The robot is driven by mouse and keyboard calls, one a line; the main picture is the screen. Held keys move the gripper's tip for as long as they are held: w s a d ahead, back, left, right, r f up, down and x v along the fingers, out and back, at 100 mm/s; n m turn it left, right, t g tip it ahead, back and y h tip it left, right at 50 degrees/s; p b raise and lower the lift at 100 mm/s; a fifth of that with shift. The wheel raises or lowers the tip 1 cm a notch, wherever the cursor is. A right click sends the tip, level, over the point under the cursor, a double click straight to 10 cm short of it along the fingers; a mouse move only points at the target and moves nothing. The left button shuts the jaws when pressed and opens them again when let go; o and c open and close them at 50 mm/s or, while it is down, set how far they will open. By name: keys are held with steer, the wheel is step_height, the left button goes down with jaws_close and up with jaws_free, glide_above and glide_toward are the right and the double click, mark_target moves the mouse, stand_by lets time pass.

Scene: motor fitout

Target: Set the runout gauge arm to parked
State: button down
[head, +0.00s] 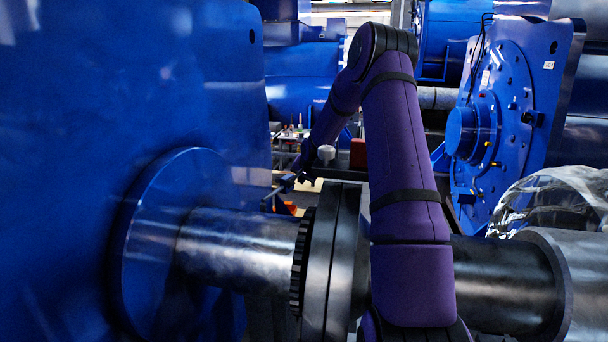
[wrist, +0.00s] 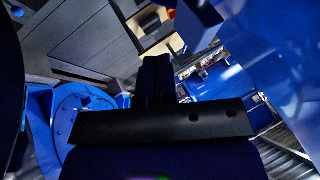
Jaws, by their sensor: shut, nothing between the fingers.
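My gripper (head: 284,187) is beyond the shaft coupling, left of the middle in the head view, at the end of my purple arm. In the wrist view its dark fingers (wrist: 155,78) are together, with nothing seen between them. I cannot clearly pick out the runout gauge arm or its position. A small white round part (head: 326,153) shows just right of my wrist in the head view; I cannot tell whether it belongs to the gauge. The coupling disc (head: 345,245) and toothed ring sit on the shaft, partly behind my arm.
A large blue housing (head: 120,90) fills the left, with a steel shaft (head: 240,245) running from it. A blue flanged machine (head: 500,130) stands at right, above clear plastic wrapping (head: 555,195). In the wrist view, a blue block (wrist: 190,22) is close beyond the fingers, upper right.

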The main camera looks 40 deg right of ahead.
mark_target(281, 188)
steer(key=w+f, duration=0.3)
steer(key=w, duration=0.3)
steer(key=shift+f, duration=0.2)
steer(key=shift+w+a, duration=0.1)
steer(key=shift+a, duration=0.05)
steer(key=shift+w+a+n, duration=0.1)
steer(key=shift+w+n, duration=0.3)
steer(key=shift+w, duration=0.6)
steer(key=shift+s, duration=0.1)
